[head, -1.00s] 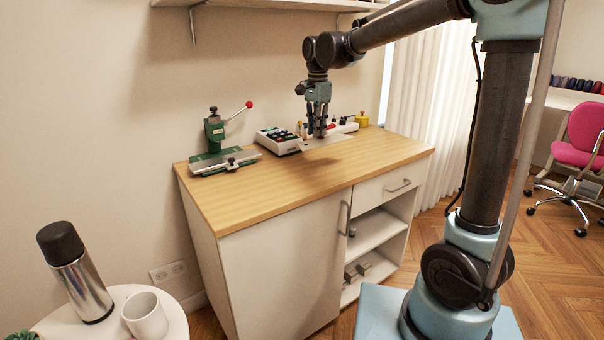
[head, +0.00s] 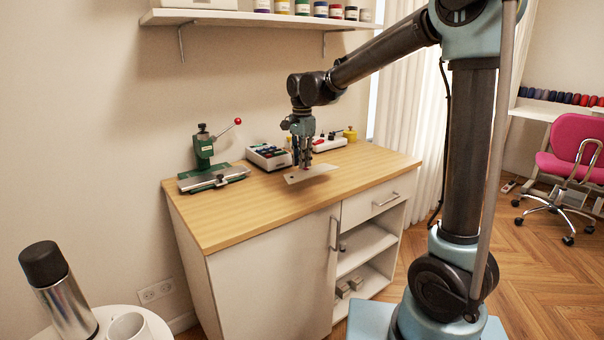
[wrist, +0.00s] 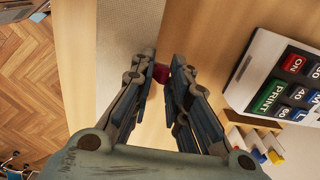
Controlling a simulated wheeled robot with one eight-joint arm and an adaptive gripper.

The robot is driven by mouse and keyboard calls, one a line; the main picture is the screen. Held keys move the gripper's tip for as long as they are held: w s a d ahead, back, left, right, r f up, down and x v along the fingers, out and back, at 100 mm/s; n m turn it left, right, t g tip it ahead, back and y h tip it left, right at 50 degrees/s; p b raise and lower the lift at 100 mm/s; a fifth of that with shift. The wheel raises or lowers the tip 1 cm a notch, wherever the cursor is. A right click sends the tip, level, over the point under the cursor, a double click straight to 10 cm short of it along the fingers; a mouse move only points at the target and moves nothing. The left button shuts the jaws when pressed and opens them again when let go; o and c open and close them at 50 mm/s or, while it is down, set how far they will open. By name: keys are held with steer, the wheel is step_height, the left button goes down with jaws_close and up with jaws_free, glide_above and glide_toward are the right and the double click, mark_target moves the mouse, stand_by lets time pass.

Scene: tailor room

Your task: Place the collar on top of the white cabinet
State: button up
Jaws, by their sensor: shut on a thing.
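The white cabinet (head: 265,275) has a wooden top (head: 235,215). My gripper (head: 306,166) is over its right half, pointing down.
A green press (head: 208,160) with a red-knobbed lever stands at the back left of the top. A label-printer-like device (head: 270,156) stands behind my gripper. A wall shelf (head: 250,19) hangs above. The front left of the top is clear.

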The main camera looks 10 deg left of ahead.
mark_target(302, 170)
steer(key=shift+f, duration=2.15)
steer(key=shift+f, duration=0.1)
steer(key=o, duration=0.8)
